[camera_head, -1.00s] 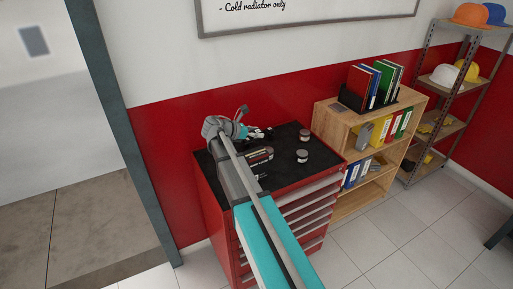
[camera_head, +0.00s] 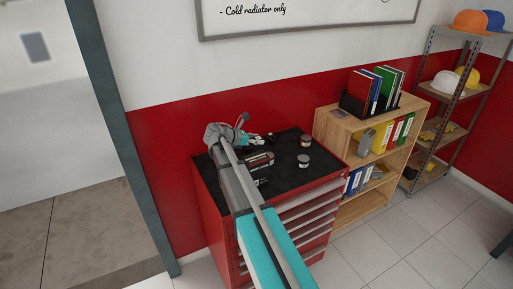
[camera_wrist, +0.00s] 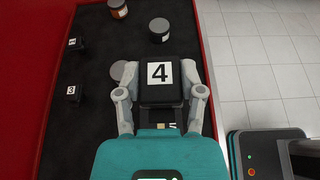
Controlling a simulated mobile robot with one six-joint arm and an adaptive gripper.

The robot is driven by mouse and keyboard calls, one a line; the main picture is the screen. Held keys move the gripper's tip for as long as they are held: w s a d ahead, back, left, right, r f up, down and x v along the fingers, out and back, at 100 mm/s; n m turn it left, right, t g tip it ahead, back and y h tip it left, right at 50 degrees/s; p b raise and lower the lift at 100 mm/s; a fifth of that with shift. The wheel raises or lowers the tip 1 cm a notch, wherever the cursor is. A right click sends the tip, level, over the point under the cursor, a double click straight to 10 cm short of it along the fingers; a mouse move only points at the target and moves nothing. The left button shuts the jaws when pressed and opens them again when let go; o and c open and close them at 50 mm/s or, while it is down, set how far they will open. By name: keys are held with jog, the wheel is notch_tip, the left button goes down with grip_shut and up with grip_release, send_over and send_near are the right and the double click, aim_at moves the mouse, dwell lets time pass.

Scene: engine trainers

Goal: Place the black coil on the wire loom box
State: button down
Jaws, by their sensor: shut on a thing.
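In the wrist view my gripper (camera_wrist: 160,95) has its two grey fingers closed on the sides of a black block (camera_wrist: 175,99) with a white "4" label, which I take to be the black coil. Its underside is hidden, so I cannot tell whether it touches the surface. Two smaller black pieces with number labels (camera_wrist: 73,93) (camera_wrist: 75,44) stand to the left. In the head view my gripper (camera_head: 246,133) is over the back left of the red tool cabinet. A dark box-like thing (camera_head: 262,161) lies beside my arm; I cannot tell whether it is the wire loom box.
The red cabinet has a black top (camera_head: 290,174). Two jars (camera_head: 304,161) (camera_head: 305,140) stand on its right part. A grey round piece (camera_wrist: 122,70) is left of the held block. A wooden shelf with binders (camera_head: 348,124) stands right; a red wall (camera_head: 165,135) is behind.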

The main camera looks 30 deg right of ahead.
aim_at(255, 145)
jog(key=shift+w+d+f+b, duration=0.15)
jog(key=shift+w+f+b, duration=0.15)
jog(key=shift+f, duration=0.2)
jog(key=shift+f+b, duration=1.4)
jog(key=shift+s+f, duration=0.1)
jog(key=shift+c, duration=1)
grip_release()
jog(key=shift+r, duration=0.3)
jog(key=shift+a+r+p, duration=0.15)
jog(key=shift+a+p, duration=0.2)
jog(key=shift+a, duration=0.1)
jog(key=p+v, duration=0.4)
jog(key=v, duration=0.7)
